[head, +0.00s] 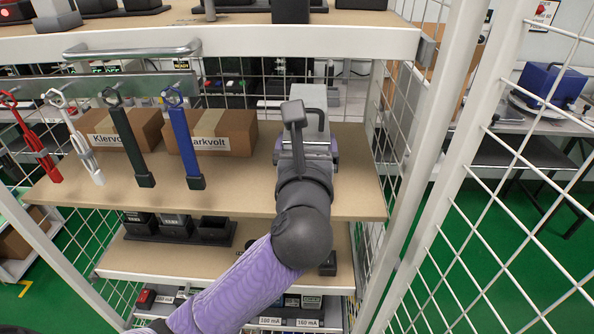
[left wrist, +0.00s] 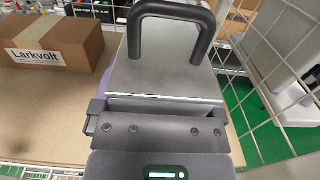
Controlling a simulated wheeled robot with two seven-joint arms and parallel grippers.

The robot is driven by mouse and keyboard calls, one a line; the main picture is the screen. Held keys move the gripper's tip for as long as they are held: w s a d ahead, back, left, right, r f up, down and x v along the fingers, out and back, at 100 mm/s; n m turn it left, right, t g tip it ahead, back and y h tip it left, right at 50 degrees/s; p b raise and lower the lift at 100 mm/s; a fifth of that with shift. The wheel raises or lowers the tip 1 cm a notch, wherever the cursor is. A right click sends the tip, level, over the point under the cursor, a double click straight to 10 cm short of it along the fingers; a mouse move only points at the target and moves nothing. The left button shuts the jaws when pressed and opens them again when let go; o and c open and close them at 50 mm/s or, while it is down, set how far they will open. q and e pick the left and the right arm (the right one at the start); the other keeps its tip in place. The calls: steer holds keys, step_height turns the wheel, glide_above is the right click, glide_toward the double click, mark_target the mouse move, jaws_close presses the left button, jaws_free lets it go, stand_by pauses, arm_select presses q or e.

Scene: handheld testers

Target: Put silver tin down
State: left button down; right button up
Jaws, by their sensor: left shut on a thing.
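The silver tin (head: 309,95) is a grey metal box at the right part of the middle shelf board (head: 350,190). In the left wrist view the tin (left wrist: 165,82) fills the centre, with a dark arched handle (left wrist: 170,10) on its far side. My left gripper (head: 307,145) is shut on the tin, its jaws (left wrist: 165,108) spanning the tin's near end. My arm and wrist hide the tin's lower part in the head view, and I cannot tell whether its base touches the board. My right gripper is in neither view.
Cardboard boxes stand on the board to the left, one labelled Larkvolt (head: 225,131) and one labelled Kiervolt (head: 112,128). Tools hang from a rail in front, including a blue one (head: 187,145). A wire mesh side (head: 402,105) bounds the right. Bare board lies left of the tin.

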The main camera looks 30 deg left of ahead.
arm_select(q)
step_height(320, 180, down, 4)
steer(key=shift+f+b, duration=0.1)
steer(key=shift+b, duration=0.7)
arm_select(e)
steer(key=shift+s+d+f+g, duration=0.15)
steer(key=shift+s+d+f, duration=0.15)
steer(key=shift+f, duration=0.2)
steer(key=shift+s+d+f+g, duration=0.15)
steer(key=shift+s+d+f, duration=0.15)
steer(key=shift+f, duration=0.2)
arm_select(q)
jaws_free()
steer(key=shift+s+d, duration=0.15)
steer(key=shift+s, duration=0.1)
steer(key=p+v, duration=0.2)
steer(key=v, duration=0.9)
steer(key=shift+s, duration=0.3)
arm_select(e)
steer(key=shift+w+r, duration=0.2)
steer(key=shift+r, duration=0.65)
